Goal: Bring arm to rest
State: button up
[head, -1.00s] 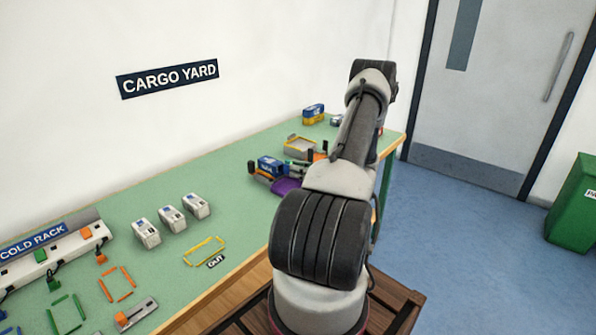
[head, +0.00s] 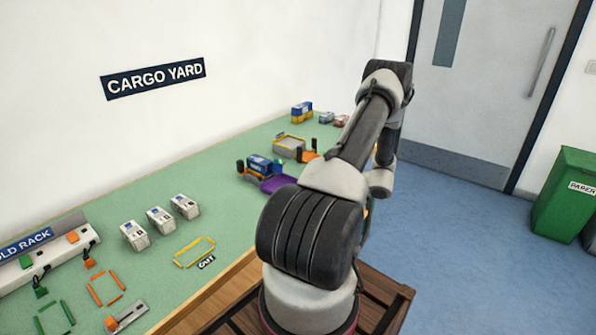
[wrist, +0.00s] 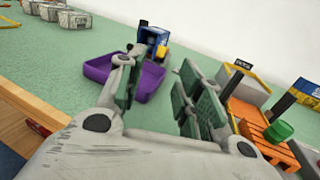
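My gripper (wrist: 160,95) shows in the wrist view with its two green-padded fingers apart and nothing between them. It points over the green table (head: 100,225), with a purple tray (wrist: 98,72) and a blue block-like item (wrist: 153,38) beyond the fingers. In the head view my arm rises on the right side of the table and bends down at its far end. My gripper is hidden there behind the arm.
Three white boxes (head: 159,220) stand near a yellow outline (head: 195,250) marked OUT. The purple tray (head: 277,183) and a yellow-rimmed bin (head: 289,145) are farther back. A green paper bin (head: 562,195) stands on the clear blue floor at right.

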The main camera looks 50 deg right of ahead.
jog(key=shift+v, duration=1.15)
jog(key=shift+r, duration=0.1)
jog(key=w+a+r+n+g+y, duration=0.45)
jog(key=a+r+n+g, duration=0.2)
jog(key=a+r, duration=0.3)
jog(key=s+a+r+n+g+h, duration=0.1)
jog(key=a+r+n+g, duration=0.2)
jog(key=a+r+n, duration=0.35)
jog(key=s+a+r+n+g+h, duration=0.1)
jog(key=a+r+n+g, duration=0.25)
jog(key=a, duration=0.65)
jog(key=s+a+r+n+h, duration=0.9)
jog(key=s+a+r+n, duration=0.1)
jog(key=s+n, duration=0.4)
jog(key=shift+n+t, duration=0.4)
jog(key=shift+n, duration=0.05)
jog(key=shift+h, duration=0.25)
